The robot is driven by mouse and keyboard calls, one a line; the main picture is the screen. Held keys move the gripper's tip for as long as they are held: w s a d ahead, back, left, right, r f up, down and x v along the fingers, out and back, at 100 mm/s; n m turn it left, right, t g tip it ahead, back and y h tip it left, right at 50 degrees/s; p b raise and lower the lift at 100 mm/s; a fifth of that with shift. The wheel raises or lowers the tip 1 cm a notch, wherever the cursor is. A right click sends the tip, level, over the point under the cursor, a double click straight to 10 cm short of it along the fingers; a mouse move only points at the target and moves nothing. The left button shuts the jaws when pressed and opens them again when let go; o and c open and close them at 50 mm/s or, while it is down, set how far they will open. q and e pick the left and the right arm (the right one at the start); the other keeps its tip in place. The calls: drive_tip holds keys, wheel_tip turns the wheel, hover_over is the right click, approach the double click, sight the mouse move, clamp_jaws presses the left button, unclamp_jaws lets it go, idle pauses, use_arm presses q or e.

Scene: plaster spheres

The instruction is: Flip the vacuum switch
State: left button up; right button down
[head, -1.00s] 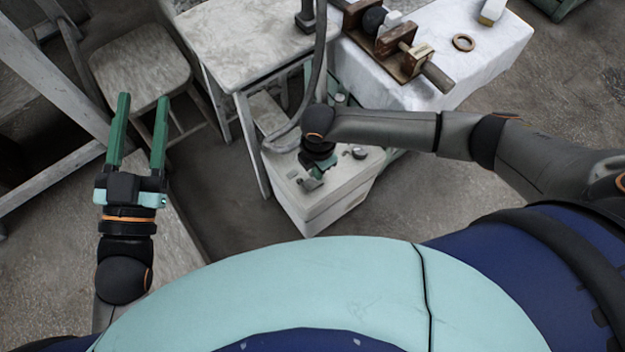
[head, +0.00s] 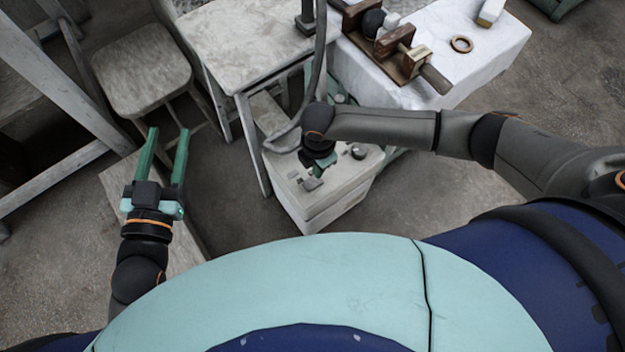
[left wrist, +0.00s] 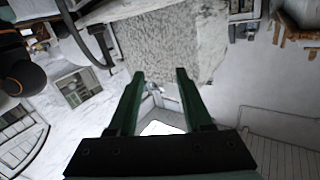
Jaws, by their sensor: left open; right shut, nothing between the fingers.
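My left gripper (head: 167,140) is open and empty, well left of the vacuum. Its open fingers also show in the left wrist view (left wrist: 160,85).
A grey hose (head: 319,70) rises from the vacuum. A worn table (head: 245,45) stands behind it, and a stool (head: 142,68) is behind my left gripper. A white-draped table (head: 470,80) with a wooden device (head: 395,45) and a ring (head: 462,44) stands at the back right.

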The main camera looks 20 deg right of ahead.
sight(317, 181)
drive_tip(key=shift+r+p, duration=0.8)
drive_tip(key=shift+p, duration=0.05)
drive_tip(key=shift+r+p, duration=0.4)
drive_tip(key=shift+p, duration=0.1)
use_arm(q)
drive_tip(key=s+f+n+g, duration=0.1)
drive_tip(key=s+f+g, duration=0.3)
drive_tip(key=f, duration=0.3)
drive_tip(key=s+f+n+g+y+p, duration=0.1)
drive_tip(key=s+f+g, duration=0.3)
drive_tip(key=f, duration=0.4)
drive_tip(key=shift+d+f+y, duration=0.15)
drive_tip(key=shift+f+y, duration=0.15)
use_arm(e)
drive_tip(key=shift+r, duration=0.45)
drive_tip(key=shift+s, duration=0.15)
